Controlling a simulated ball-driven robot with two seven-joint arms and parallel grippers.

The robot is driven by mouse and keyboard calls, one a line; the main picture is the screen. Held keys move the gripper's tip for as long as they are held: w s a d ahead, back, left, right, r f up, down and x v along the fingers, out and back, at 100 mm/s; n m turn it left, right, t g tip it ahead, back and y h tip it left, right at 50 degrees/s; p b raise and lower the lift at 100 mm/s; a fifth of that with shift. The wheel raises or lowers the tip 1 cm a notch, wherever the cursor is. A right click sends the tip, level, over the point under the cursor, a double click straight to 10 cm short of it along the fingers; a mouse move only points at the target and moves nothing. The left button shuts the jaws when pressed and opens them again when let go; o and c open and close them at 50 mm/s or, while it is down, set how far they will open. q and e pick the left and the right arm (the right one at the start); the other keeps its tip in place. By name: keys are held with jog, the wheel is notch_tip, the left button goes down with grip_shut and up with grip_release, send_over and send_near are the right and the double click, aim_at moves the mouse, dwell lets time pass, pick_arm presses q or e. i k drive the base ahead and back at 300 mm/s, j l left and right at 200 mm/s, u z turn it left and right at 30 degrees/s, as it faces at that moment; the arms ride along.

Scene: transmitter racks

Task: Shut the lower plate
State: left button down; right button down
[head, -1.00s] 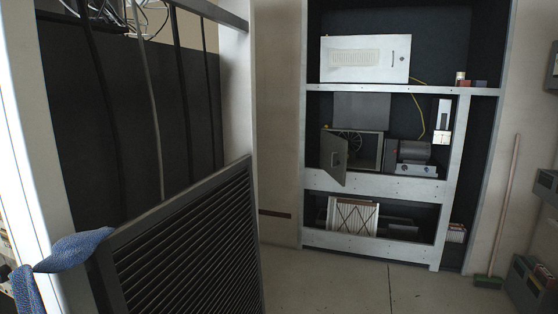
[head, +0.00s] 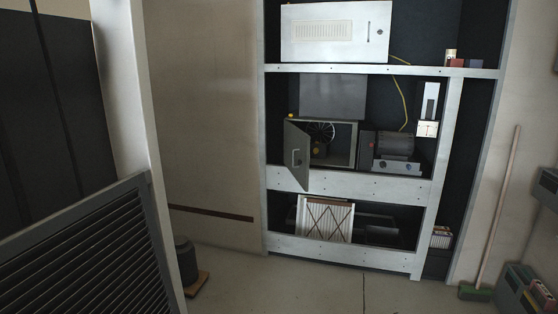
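A small grey plate with a handle (head: 297,158) hangs open, hinged at the left of a box opening (head: 342,146) in the middle bay of the rack. It swings outward toward me, and a round fan-like wheel (head: 321,132) shows inside the opening. A flat dark grey plate (head: 332,97) is upright above that box. A white plate with a vent and a latch (head: 335,33) covers the top bay and looks closed. I cannot tell from the picture alone which one is called lower. Neither of my grippers is in view.
A dark louvred panel (head: 95,255) leans out from the near rack at left. A dark cylinder on a wooden base (head: 187,265) stands on the floor behind it. A broom (head: 497,210) and crates (head: 525,290) are at right. The floor (head: 330,290) before the rack is clear.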

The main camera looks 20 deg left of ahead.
aim_at(296, 143)
jog(key=i+j+z, duration=0.2)
jog(key=i, duration=0.2)
jog(key=i+z, duration=0.2)
jog(key=i, duration=0.2)
jog(key=i+j+z, duration=0.2)
jog(key=i, duration=0.2)
